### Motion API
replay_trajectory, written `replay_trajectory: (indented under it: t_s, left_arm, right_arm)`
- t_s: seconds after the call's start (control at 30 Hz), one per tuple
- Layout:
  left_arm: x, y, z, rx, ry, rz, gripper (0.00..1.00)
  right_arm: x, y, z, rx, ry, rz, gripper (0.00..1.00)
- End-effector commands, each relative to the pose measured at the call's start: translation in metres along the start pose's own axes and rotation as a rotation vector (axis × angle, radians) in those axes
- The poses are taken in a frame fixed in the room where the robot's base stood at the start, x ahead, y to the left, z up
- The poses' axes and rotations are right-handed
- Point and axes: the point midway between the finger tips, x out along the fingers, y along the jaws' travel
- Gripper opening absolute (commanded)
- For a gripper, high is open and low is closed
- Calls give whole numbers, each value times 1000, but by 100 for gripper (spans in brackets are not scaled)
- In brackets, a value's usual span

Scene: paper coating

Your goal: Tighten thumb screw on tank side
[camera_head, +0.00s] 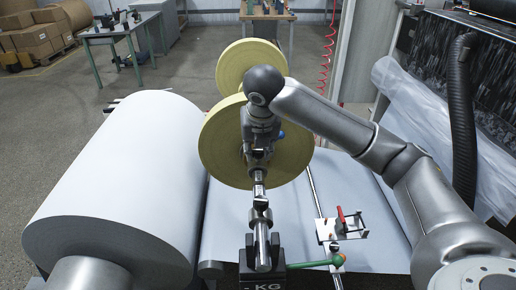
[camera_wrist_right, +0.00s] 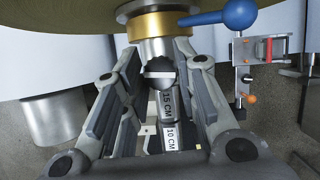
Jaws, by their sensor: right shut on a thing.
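My right gripper (camera_head: 258,158) reaches in from the right and points away from me, in front of the yellow rolls. In the right wrist view my right gripper (camera_wrist_right: 157,58) has its fingers on both sides of a metal shaft (camera_wrist_right: 154,48), under a brass collar (camera_wrist_right: 150,25). It is shut on this shaft; the exact contact is partly hidden. A blue ball-ended lever (camera_wrist_right: 235,15) sticks out right of the collar. I cannot tell for sure which part is the thumb screw, and no tank stands out clearly. My left gripper is not in view.
A large white roll (camera_head: 125,180) lies at the left. Two yellow rolls (camera_head: 220,150) stand behind the gripper. A bracket with a red lever (camera_head: 340,216) and a green-handled lever (camera_head: 308,265) are close on the right. A black hose (camera_head: 462,120) hangs at the right.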

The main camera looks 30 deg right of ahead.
Motion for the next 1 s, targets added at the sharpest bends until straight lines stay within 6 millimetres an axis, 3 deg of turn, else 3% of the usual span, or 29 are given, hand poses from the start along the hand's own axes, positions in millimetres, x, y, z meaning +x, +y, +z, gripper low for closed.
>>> replay_trajectory:
  t_s: [0.3, 0.33, 0.5, 0.83, 1.0]
  left_arm:
    - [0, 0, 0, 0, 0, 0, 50]
    - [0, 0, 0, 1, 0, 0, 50]
    - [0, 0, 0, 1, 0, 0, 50]
    - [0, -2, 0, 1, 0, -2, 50]
    - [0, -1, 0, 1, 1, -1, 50]
  right_arm:
    - [-1, 0, 2, 3, -4, 1, 4]
    - [-1, 0, 2, 3, -4, 1, 29]
    - [-1, 0, 1, 2, -3, 1, 49]
    - [-2, 0, 1, 0, -2, 0, 49]
    - [-21, 0, 1, 0, -4, 2, 49]
